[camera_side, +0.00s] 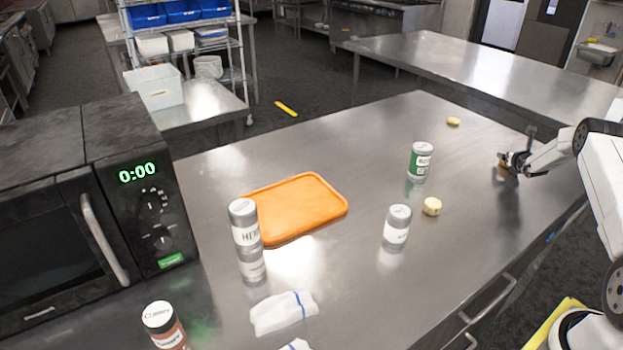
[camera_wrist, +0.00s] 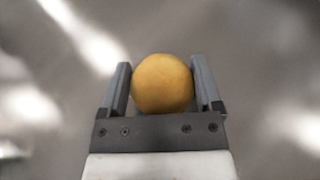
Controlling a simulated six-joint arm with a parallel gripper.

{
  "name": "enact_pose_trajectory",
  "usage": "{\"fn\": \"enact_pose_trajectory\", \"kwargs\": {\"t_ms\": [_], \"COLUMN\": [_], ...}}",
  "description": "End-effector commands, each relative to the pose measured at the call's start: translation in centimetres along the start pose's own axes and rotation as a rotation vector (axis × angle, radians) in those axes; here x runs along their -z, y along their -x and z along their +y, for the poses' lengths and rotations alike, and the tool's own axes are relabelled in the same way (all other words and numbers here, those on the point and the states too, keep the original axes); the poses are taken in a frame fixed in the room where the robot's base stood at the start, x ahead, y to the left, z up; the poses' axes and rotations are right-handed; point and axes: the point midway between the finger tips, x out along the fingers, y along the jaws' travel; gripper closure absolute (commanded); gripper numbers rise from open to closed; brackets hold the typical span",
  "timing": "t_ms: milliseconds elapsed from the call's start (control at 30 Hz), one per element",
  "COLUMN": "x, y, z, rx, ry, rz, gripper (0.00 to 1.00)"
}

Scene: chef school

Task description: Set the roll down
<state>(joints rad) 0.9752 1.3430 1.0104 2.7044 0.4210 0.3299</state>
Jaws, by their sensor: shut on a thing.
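My gripper (camera_wrist: 162,90) is shut on a round golden-yellow roll (camera_wrist: 163,83), held between the two fingers in the wrist view. In the side view my gripper (camera_side: 507,163) is low over the right part of the steel table, and the roll (camera_side: 502,168) shows only partly at its tip. I cannot tell whether the roll touches the table. Two more pale round rolls are on the table: one (camera_side: 432,206) beside the shakers and one (camera_side: 453,121) near the far edge. An orange tray (camera_side: 318,215) lies flat at the middle left.
A green-labelled shaker (camera_side: 420,160), a white-labelled shaker (camera_side: 396,226), a tall shaker (camera_side: 244,224) and a reddish shaker (camera_side: 163,324) stand on the table (camera_side: 350,150). A white cloth (camera_side: 283,313) lies in front. A black microwave (camera_side: 90,200) fills the left. The table around my gripper is clear.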

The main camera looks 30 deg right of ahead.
Motion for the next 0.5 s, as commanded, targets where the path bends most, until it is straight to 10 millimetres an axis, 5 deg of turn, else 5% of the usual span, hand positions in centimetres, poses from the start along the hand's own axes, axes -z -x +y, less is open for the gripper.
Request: {"fn": "enact_pose_trajectory", "kwargs": {"t_ms": [133, 167, 200, 500], "x": [0.25, 0.23, 0.22, 0.11], "y": [-0.1, -0.08, -0.08, -0.04], "z": [0.0, 0.0, 0.0, 0.0], "rx": [0.0, 0.0, 0.0, 0.0], "ry": [0.0, 0.0, 0.0, 0.0], "rz": [0.0, 0.001, 0.001, 0.0], "gripper": [0.75, 0.08, 0.0, 0.0]}}
